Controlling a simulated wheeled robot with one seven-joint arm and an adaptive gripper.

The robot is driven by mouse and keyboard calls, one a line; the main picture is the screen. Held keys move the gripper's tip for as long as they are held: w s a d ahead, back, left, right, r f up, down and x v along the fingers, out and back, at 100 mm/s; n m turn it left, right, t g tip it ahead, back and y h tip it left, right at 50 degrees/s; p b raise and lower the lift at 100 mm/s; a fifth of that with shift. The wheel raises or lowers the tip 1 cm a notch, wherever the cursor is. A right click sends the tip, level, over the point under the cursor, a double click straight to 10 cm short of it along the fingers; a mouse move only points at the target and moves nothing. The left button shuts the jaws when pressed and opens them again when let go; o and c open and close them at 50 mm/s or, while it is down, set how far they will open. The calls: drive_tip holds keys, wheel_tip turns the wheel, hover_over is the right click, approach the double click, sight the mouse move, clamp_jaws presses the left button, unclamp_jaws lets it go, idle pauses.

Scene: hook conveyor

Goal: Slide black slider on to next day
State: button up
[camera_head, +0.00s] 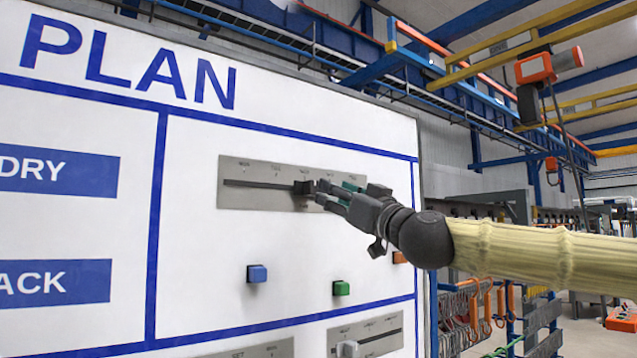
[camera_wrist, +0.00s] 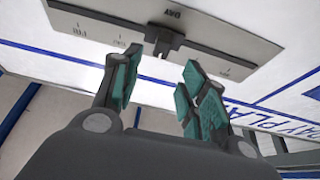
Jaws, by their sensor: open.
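The black slider (camera_head: 302,187) sits in the dark horizontal slot of a grey metal plate (camera_head: 232,199) on the white board. It stands near the third small label from the left; the lettering is too small to read surely. My gripper (camera_head: 325,188) is open just right of the slider and close to the plate. In the wrist view the slider (camera_wrist: 163,42) lies ahead of the gap between the teal-padded fingers of my gripper (camera_wrist: 158,72). The fingers look apart from the slider. My gripper hides the right part of the slot.
Below the plate, a blue block (camera_head: 257,273), a green block (camera_head: 341,288) and an orange block (camera_head: 399,257) stick out from the board. A lower plate (camera_head: 374,328) carries a light knob (camera_head: 347,349). Hanging hooks stand beyond the board's right edge.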

sight(315, 184)
drive_tip(key=shift+p+x, duration=1.35)
drive_tip(key=shift+x, duration=2.5)
drive_tip(key=shift+c, duration=0.2)
clamp_jaws()
